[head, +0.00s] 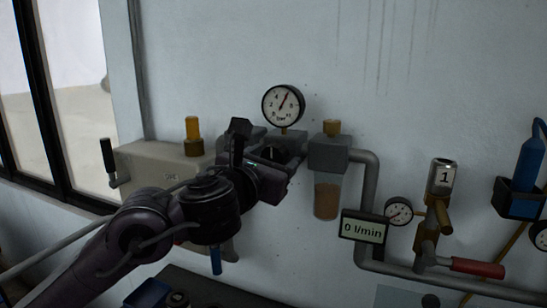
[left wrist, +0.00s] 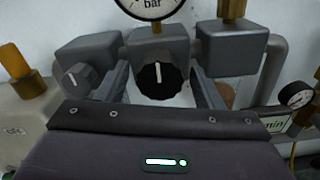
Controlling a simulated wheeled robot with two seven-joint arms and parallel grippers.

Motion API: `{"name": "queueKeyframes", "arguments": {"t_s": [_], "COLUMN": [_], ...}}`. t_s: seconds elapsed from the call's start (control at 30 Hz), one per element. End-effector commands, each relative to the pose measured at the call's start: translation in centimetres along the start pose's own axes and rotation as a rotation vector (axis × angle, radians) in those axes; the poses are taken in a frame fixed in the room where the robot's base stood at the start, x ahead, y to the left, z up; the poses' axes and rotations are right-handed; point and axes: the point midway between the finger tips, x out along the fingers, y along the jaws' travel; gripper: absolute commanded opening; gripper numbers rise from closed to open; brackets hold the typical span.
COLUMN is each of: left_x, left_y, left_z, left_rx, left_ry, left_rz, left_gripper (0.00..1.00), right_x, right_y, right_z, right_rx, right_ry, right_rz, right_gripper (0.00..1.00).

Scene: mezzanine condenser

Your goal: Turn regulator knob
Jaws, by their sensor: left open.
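The regulator knob (left wrist: 158,80) is black and ribbed with a white pointer mark standing about upright. It sits on the front of a grey block below the round bar gauge (head: 283,105). My left gripper (left wrist: 162,70) is open, with one finger on each side of the knob; I cannot tell whether either finger touches it. In the head view my left gripper (head: 264,160) reaches the grey block from the left and hides most of the knob. My right gripper is not in view.
A smaller grey knob (left wrist: 75,76) sits on the block to the left. To the right are a filter bowl (head: 327,196), a grey pipe (head: 366,185), a display reading 0 l/min (head: 363,230), a small gauge (head: 399,211) and a red-handled valve (head: 477,267).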

Motion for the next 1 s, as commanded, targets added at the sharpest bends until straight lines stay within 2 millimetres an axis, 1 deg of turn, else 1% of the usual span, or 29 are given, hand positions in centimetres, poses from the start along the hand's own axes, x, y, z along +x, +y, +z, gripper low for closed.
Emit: {"name": "queueKeyframes", "arguments": {"t_s": [0.1,0.33,0.37,0.67,0.7,1.0], "left_x": [0.58,0.65,0.65,0.63,0.63,0.63], "left_y": [-0.01,-0.01,0.0,0.0,0.0,-0.04], "left_z": [0.04,0.0,0.0,-0.01,-0.01,-0.06], "left_rx": [0.0,0.001,0.001,0.0,0.0,-0.047], "left_ry": [-0.001,-0.001,-0.001,-0.001,-0.001,-0.001], "left_rz": [0.001,0.001,0.001,0.001,0.001,0.0], "left_gripper": [0.61,0.61,0.58,0.19,0.17,0.17], "right_x": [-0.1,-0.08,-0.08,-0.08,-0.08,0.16], "right_y": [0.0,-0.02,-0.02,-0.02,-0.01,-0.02], "right_z": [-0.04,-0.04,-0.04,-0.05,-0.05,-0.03], "right_rx": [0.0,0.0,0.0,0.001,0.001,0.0], "right_ry": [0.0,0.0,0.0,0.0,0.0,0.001], "right_rz": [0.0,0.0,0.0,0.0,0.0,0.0], "right_gripper": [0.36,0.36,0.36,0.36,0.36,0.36]}}
